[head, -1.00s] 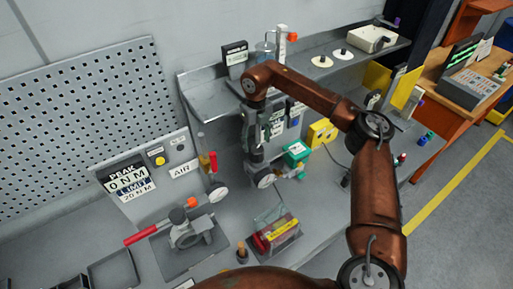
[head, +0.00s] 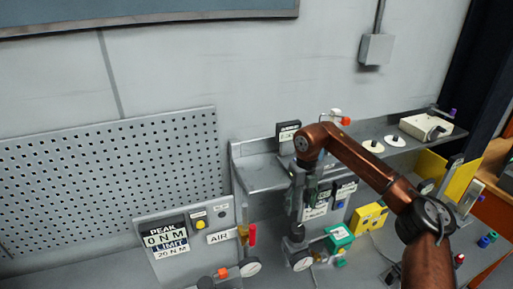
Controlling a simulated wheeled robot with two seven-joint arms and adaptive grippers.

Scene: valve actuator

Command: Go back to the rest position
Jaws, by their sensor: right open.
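My right arm comes in from the lower right, bends over the bench and points down. My right gripper (head: 297,225) is the dark part at its end. It hangs in front of the grey labelled panel (head: 318,208), left of the green box (head: 339,238). Its jaws are open, and I see nothing held between them. The fingertips are small and dark against the equipment, so I cannot tell whether they touch anything. My left gripper is not in view.
A torque display (head: 166,240) and a red-handled air valve (head: 252,236) stand on the left. A shelf (head: 262,175) runs behind my gripper, with a white box (head: 426,127) at its right. A pegboard (head: 110,185) covers the left wall.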

